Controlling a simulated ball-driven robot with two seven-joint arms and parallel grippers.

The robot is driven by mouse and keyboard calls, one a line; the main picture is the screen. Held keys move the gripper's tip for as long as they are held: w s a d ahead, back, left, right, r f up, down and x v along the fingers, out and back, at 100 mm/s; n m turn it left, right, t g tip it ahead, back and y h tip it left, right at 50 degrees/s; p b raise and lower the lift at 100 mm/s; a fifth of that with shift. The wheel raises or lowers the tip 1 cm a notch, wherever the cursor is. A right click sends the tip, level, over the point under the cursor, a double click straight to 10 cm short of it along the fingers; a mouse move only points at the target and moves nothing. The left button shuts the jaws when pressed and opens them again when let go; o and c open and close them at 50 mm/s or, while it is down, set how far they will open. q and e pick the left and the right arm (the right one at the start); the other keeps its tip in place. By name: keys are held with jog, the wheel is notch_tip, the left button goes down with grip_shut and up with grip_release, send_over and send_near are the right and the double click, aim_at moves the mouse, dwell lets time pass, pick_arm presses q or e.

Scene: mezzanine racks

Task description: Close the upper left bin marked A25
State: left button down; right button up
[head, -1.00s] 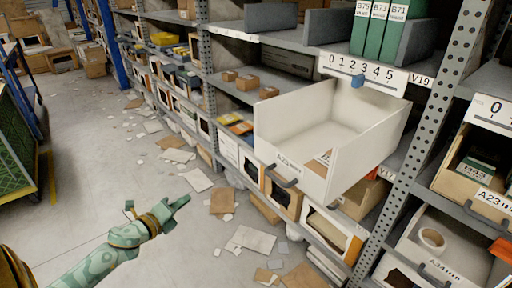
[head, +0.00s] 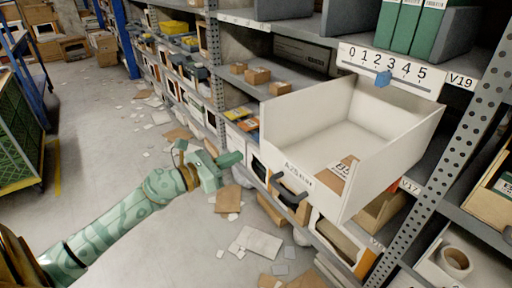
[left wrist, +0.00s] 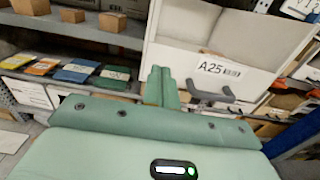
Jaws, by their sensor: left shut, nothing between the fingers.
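The white bin marked A25 (head: 318,197) is pulled far out of the rack in the head view, with a brown labelled item lying inside. Its front, label and dark handle (head: 289,195) face me. The bin front also shows in the left wrist view (left wrist: 262,78), with the handle (left wrist: 212,95) low on it. My left gripper (head: 236,158) is shut and empty, to the left of the bin front and apart from it in the head view. In the left wrist view its fingers (left wrist: 161,84) point toward the bin's lower left side. My right gripper is not in view.
A perforated rack post (head: 440,172) stands right of the bin. A shelf with small cardboard boxes (head: 257,76) lies to the left. A numbered strip with a blue marker (head: 383,78) is above the bin. Scattered papers lie on the open aisle floor (head: 110,165).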

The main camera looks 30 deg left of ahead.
aim_at(266, 144)
pick_arm(q)
jog(key=x, duration=0.6)
jog(key=shift+w, duration=0.2)
jog(key=shift+w+d, duration=0.25)
jog(key=shift+w, duration=0.35)
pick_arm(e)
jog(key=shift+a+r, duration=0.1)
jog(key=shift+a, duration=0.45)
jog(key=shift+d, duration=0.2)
pick_arm(q)
jog(key=shift+w, duration=0.1)
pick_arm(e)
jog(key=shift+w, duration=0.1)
